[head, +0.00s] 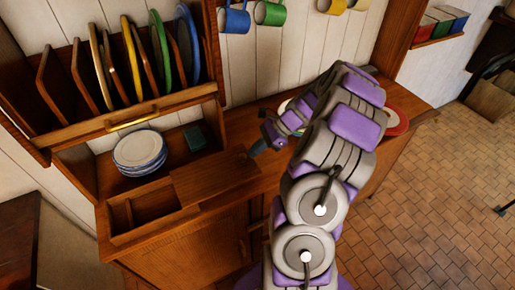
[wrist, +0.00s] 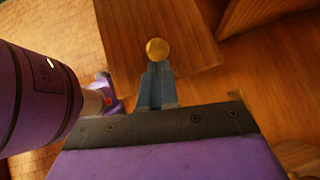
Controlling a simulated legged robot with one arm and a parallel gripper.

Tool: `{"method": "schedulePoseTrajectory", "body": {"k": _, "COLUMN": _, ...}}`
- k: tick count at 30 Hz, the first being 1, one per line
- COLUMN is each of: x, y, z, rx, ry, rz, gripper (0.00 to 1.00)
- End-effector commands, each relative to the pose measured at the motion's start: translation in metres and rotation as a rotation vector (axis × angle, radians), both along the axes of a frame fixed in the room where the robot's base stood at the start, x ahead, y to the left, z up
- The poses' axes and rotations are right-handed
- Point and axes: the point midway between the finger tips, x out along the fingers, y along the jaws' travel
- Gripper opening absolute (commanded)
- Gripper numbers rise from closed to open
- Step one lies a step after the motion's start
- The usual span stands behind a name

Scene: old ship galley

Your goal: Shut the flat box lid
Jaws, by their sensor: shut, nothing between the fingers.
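The flat wooden box (head: 147,228) lies on the counter of the dresser, in front of the plate stack. Its left part is uncovered and shows an inner compartment with a divider. The flat wooden lid (head: 212,180) lies over the right part and reaches to the right along the counter. In the wrist view the lid (wrist: 130,30) carries a round brass knob (wrist: 157,48) near its end. My gripper (wrist: 158,68) is shut and empty, its tips right by the knob; I cannot tell if they touch it. In the head view my gripper (head: 256,149) is at the lid's right end.
A stack of white plates (head: 140,150) and a small dark green block (head: 195,137) stand behind the box. A plate rack (head: 125,118) hangs above. Mugs hang from the wall, including a blue mug (head: 234,20). A red-rimmed plate (head: 396,121) is partly behind my arm.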

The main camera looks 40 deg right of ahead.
Motion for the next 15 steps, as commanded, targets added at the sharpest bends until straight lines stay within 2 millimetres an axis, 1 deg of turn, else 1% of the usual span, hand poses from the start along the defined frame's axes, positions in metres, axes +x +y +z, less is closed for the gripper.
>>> {"method": "schedulePoseTrajectory", "body": {"k": 5, "x": 0.007, "y": 0.033, "z": 0.006, "rx": 0.004, "ry": 0.003, "rz": 0.006, "gripper": 0.00}}
{"method": "schedulePoseTrajectory", "body": {"k": 8, "x": 0.012, "y": 0.058, "z": 0.007, "rx": 0.003, "ry": 0.004, "rz": 0.007, "gripper": 0.00}}
{"method": "schedulePoseTrajectory", "body": {"k": 15, "x": 0.028, "y": 0.129, "z": 0.007, "rx": 0.002, "ry": 0.004, "rz": 0.009, "gripper": 0.00}}
